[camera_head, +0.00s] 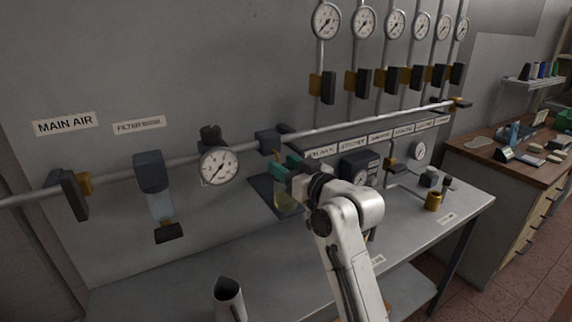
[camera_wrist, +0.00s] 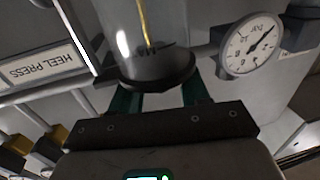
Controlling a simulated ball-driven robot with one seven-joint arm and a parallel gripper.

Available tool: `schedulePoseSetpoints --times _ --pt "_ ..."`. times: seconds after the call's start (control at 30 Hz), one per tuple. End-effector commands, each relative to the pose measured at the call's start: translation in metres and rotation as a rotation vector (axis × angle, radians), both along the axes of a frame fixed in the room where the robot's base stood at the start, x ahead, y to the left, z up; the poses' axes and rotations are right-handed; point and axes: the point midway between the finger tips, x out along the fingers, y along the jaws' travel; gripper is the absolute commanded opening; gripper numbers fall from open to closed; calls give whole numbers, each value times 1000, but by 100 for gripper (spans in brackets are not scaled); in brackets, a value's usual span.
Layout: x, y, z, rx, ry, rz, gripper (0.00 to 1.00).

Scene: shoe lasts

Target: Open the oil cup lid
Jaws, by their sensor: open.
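The oil cup (camera_head: 284,201) hangs below the air pipe in the head view, with yellowish liquid in it; my arm partly hides it. In the wrist view its clear cylinder (camera_wrist: 140,38) has a yellow tube inside and a dark round rim (camera_wrist: 158,84) at the end nearest my gripper. I cannot tell whether this rim is the lid. My gripper (camera_head: 279,167) is at the top of the cup in the head view. Its green fingers (camera_wrist: 163,98) are apart, one on each side below the rim in the wrist view. I cannot tell whether they touch it.
A gauge (camera_head: 219,166) and a filter bowl (camera_head: 161,204) are on the pipe (camera_head: 355,124) to the left. A metal bench (camera_head: 180,285) runs below, with a metal jug (camera_head: 229,300) and a brass cup (camera_head: 433,201). A wooden workbench (camera_head: 510,160) stands at the right.

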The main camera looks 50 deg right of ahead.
Motion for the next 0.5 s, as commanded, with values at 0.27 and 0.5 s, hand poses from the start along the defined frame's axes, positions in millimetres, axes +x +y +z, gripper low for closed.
schedulePoseSetpoints --times 0.27,0.5 --pt "1 0 0 0 0 0 43" --pt "0 0 -1 0 1 0 20"
